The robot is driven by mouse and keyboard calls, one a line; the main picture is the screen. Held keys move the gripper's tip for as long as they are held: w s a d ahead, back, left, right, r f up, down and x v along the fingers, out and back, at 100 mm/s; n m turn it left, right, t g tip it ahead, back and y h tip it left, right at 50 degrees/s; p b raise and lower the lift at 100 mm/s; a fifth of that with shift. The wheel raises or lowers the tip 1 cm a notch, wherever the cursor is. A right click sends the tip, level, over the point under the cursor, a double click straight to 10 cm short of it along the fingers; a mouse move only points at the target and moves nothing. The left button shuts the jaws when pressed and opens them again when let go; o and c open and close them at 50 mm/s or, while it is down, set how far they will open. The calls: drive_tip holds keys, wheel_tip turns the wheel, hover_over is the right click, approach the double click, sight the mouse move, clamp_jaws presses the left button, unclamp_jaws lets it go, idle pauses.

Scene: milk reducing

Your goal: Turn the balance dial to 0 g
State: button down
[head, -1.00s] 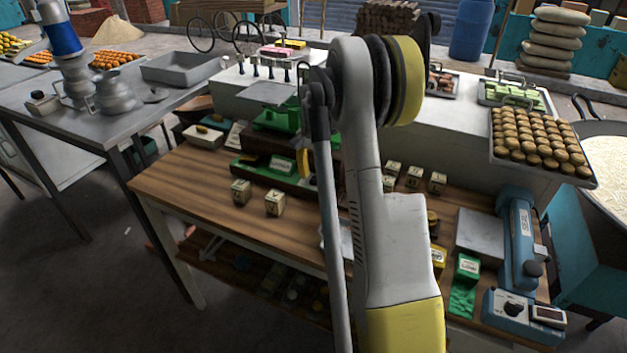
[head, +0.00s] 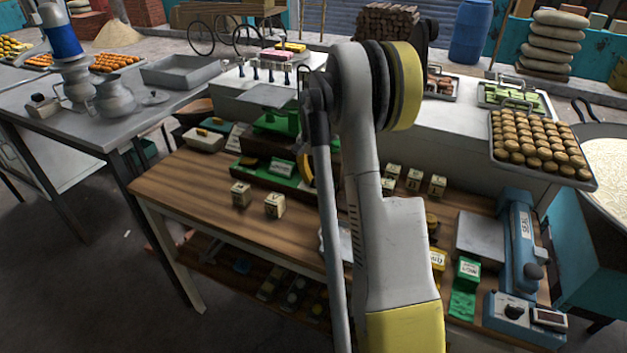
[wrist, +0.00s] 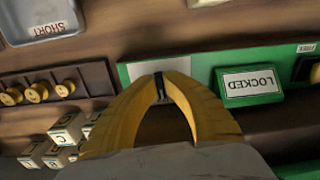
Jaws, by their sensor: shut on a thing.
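The green balance (head: 277,124) stands on the wooden table, behind and left of my arm. Its green base (wrist: 200,66) shows in the wrist view with an upside-down LOCKED plate (wrist: 250,85) on it, right of my fingers, and a FREE label (wrist: 306,48) at the far right. My gripper (wrist: 160,80) has yellow fingers pointing at a pale plate (wrist: 150,68) on the base. The fingertips are closed around a small dark upright piece there; I cannot tell whether it is the dial. No dial marking or reading is legible. In the head view my arm hides most of this spot.
Lettered cubes (wrist: 66,128) and a dark rack of brass weights (wrist: 40,90) lie left of my fingers. A grey tray marked SHORT (wrist: 40,20) is at the upper left. In the head view, a blue sealer (head: 520,240) stands at right.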

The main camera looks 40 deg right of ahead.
drive_tip(key=n, duration=0.5)
drive_tip(key=shift+s+n, duration=0.1)
drive_tip(key=shift+n, duration=0.3)
drive_tip(key=n, duration=0.5)
drive_tip(key=shift+d, duration=0.15)
drive_tip(key=shift+n, duration=0.3)
drive_tip(key=c, duration=1.5)
unclamp_jaws()
wheel_tip(320, 180, up, 12)
